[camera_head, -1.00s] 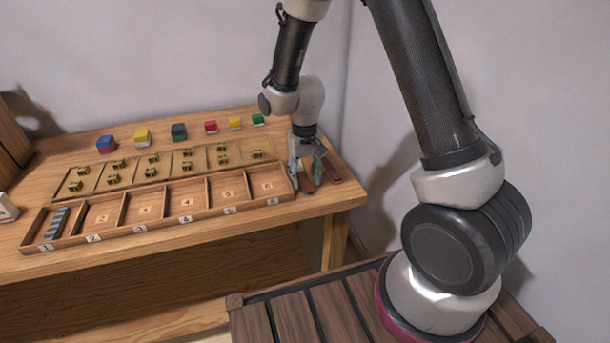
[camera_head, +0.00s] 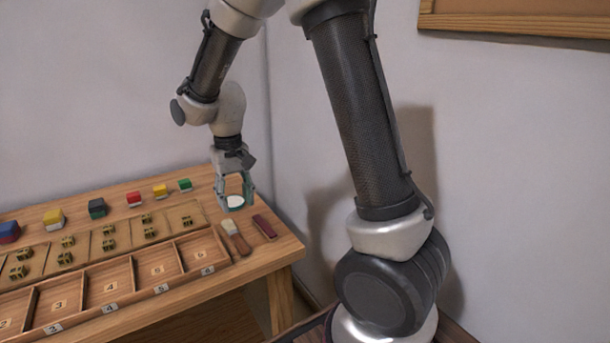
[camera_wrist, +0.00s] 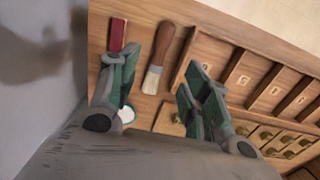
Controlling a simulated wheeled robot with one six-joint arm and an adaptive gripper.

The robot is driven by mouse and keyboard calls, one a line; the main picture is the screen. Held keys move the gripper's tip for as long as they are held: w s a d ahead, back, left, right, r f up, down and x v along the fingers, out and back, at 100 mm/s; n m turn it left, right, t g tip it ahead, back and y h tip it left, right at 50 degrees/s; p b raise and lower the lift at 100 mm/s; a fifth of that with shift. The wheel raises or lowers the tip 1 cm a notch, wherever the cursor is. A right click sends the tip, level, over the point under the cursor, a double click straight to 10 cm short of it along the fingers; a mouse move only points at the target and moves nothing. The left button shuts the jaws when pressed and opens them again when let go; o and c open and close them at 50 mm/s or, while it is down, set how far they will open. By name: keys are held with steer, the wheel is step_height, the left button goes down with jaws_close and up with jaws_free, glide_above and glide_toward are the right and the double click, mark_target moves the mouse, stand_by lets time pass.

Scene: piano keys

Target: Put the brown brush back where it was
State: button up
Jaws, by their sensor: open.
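The brown brush (camera_head: 241,243) lies flat on the right end of the table, just right of the numbered tray. Its pale bristles point toward the back and its brown handle toward the front. My gripper (camera_head: 236,206) is open and empty, raised above the table behind the brush and apart from it. In the wrist view the brush (camera_wrist: 153,80) shows beyond my spread fingers (camera_wrist: 162,72), its bristles in the gap between them.
A dark red bar (camera_head: 265,226) lies right of the brush. A white round piece (camera_head: 235,201) shows behind it, between my fingers. The numbered compartment tray (camera_head: 110,288) is to the left, with small brass-coloured pieces and a row of coloured blocks (camera_head: 134,199) behind it.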

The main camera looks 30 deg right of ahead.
steer(key=s+d+r+t, duration=0.2)
steer(key=s+d+r, duration=0.75)
steer(key=r, duration=0.25)
steer(key=s+d+r+t, duration=0.1)
steer(key=s+d, duration=0.1)
steer(key=s, duration=0.5)
steer(key=s+d+r+t, duration=0.1)
steer(key=s+d+r, duration=0.1)
steer(key=s, duration=0.5)
steer(key=shift+d+r, duration=0.3)
steer(key=shift+d, duration=0.15)
